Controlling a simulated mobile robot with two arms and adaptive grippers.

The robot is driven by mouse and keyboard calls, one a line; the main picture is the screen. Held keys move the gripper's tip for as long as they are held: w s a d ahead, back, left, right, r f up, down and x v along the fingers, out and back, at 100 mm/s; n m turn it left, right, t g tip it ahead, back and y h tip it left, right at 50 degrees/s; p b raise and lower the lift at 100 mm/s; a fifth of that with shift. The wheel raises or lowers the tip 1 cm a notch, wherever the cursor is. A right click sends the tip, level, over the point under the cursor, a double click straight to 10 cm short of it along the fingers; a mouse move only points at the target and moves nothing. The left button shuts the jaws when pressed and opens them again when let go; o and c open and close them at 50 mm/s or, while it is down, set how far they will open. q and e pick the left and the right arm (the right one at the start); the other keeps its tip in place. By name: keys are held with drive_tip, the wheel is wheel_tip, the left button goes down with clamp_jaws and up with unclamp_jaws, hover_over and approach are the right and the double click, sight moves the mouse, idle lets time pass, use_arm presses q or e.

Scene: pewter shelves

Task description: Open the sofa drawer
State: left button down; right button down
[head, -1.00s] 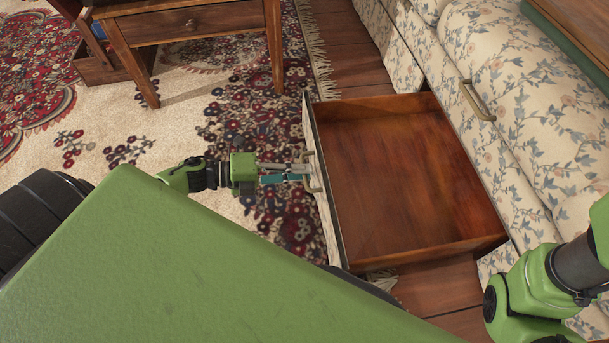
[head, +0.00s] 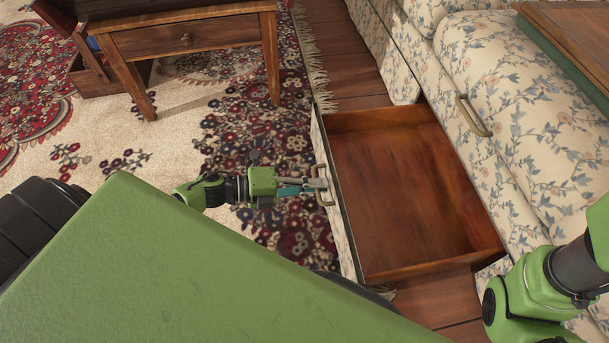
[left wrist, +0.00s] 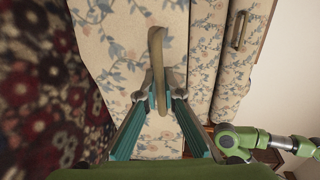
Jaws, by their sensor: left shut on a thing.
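The sofa drawer (head: 410,190) stands well out from the floral sofa (head: 525,95), its wooden inside empty. Its floral front with a curved brass handle (head: 329,200) faces left. My left gripper (head: 322,184) is at this handle, shut on it. In the left wrist view the handle (left wrist: 157,45) runs upright between the teal fingers of my left gripper (left wrist: 158,92), with the floral drawer front (left wrist: 115,45) behind it. My right arm shows at the right edge of the head view, but its gripper is out of view.
A wooden side table (head: 190,38) stands on the patterned rug (head: 120,125) at the upper left. A second brass handle (head: 473,115) is on the sofa. A wooden tabletop (head: 575,30) is at the upper right. Bare floor shows beside the drawer.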

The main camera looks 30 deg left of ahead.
use_arm(q)
drive_tip(key=shift+w+d+f, duration=0.1)
drive_tip(key=shift+w+d, duration=0.3)
drive_tip(key=shift+w, duration=0.05)
drive_tip(key=c, duration=2.5)
unclamp_jaws()
drive_tip(key=shift+s, duration=0.1)
drive_tip(key=shift+v, duration=6.05)
